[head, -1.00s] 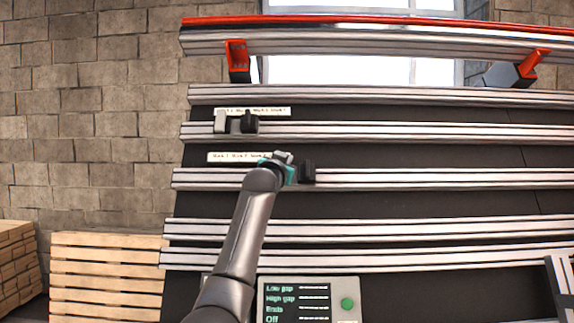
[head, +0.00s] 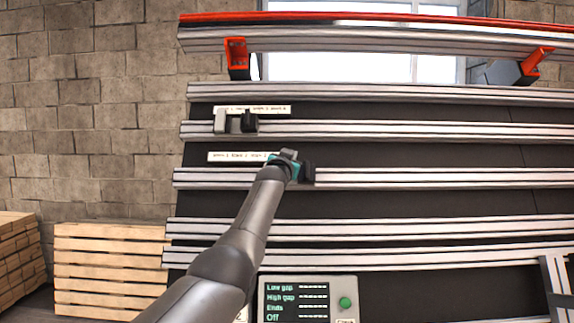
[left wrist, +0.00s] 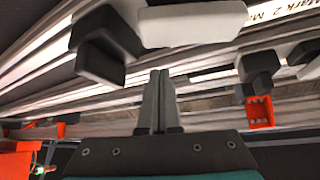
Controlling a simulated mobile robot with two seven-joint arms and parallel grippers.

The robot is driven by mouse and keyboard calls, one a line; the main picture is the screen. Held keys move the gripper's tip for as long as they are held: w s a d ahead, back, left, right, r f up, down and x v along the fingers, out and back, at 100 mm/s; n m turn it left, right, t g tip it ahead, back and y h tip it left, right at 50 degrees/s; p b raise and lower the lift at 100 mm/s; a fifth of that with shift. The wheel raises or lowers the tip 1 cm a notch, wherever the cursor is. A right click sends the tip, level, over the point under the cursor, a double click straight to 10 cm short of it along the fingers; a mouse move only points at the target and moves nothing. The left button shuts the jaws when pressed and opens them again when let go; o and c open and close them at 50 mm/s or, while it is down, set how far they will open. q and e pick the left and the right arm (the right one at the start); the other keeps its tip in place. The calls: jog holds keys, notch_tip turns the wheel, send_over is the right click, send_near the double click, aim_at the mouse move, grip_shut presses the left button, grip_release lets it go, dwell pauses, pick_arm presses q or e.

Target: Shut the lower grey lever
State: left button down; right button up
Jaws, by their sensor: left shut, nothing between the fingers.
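My left gripper (head: 290,156) is at the lower carriage rail, just left of a black block (head: 308,172) on that rail. Its fingers (left wrist: 158,85) are shut together and empty in the left wrist view. There, a light grey lever (left wrist: 190,22) and a black block (left wrist: 105,48) are close, just beyond the fingertips. I cannot tell whether the fingers touch the lever. In the head view, my gripper hides the lower lever. On the rail above are another light grey lever (head: 220,120) and a black block (head: 249,122); a similar pair shows farther off in the wrist view (left wrist: 303,52).
White label strips (head: 237,157) sit above the rails. Orange brackets (head: 237,58) are on the top rail. A control panel (head: 345,285) with a screen and green button stands below. Wooden pallets (head: 110,265) are at left. The rails are clear to the right.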

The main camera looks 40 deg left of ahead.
pick_arm(q)
jog(key=shift+s+d+f, duration=0.1)
jog(key=shift+s+f, duration=0.5)
jog(key=shift+f, duration=0.25)
jog(key=shift+s+f, duration=0.55)
jog(key=shift+f, duration=0.25)
pick_arm(e)
jog(key=shift+r, duration=0.4)
pick_arm(q)
jog(key=shift+s, duration=0.1)
pick_arm(e)
jog(key=shift+s+f, duration=0.1)
jog(key=shift+s, duration=0.05)
